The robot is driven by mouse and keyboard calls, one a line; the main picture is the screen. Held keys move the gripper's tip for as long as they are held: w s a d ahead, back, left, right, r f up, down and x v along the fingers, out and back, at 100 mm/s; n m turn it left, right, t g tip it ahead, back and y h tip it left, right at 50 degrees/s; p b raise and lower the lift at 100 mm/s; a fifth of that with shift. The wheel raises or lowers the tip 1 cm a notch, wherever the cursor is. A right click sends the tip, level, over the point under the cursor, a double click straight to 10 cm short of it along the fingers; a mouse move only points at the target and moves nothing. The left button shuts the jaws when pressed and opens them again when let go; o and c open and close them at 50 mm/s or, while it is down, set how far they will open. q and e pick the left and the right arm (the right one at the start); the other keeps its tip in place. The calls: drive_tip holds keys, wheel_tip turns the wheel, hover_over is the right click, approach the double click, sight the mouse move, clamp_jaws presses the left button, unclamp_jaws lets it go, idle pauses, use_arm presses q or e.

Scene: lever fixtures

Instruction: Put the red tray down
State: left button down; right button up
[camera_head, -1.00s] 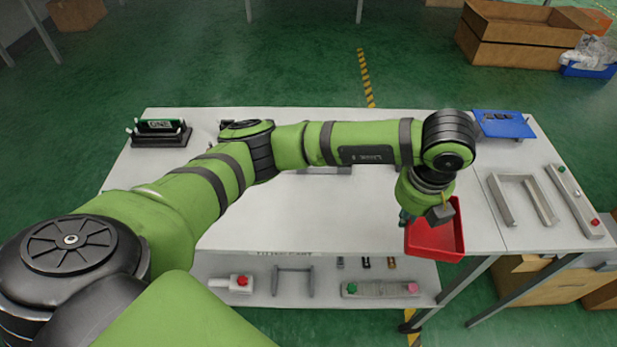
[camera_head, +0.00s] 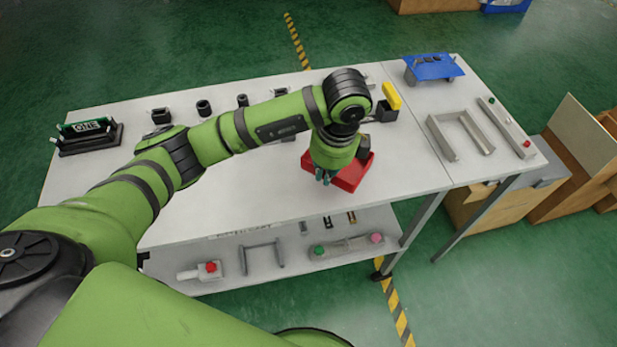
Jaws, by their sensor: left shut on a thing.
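The red tray (camera_head: 352,177) is at the front right part of the white table (camera_head: 250,191), near the front edge. My left gripper (camera_head: 326,178) points down at the tray's left side and is shut on it. The gripper and wrist cover much of the tray. I cannot tell whether the tray's underside touches the table top. My right gripper is not in view.
A green-and-black fixture (camera_head: 88,135) stands at the back left. Small black parts and a yellow-topped block (camera_head: 391,96) line the back. A grey frame (camera_head: 460,136), a blue plate (camera_head: 432,68) and a lever bar (camera_head: 507,128) are right. The table's left middle is clear.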

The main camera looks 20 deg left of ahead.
sight(311, 193)
use_arm(q)
drive_tip(key=a, duration=0.1)
drive_tip(key=a+f, duration=0.1)
drive_tip(key=shift+s+a+f+p, duration=0.15)
drive_tip(key=shift+a+f+p, duration=0.15)
wheel_tip(311, 193, down, 3)
drive_tip(key=shift+f+p, duration=0.15)
drive_tip(key=shift+p, duration=0.4)
drive_tip(key=shift+f, duration=0.3)
drive_tip(key=shift+f, duration=0.2)
drive_tip(key=c, duration=1.4)
unclamp_jaws()
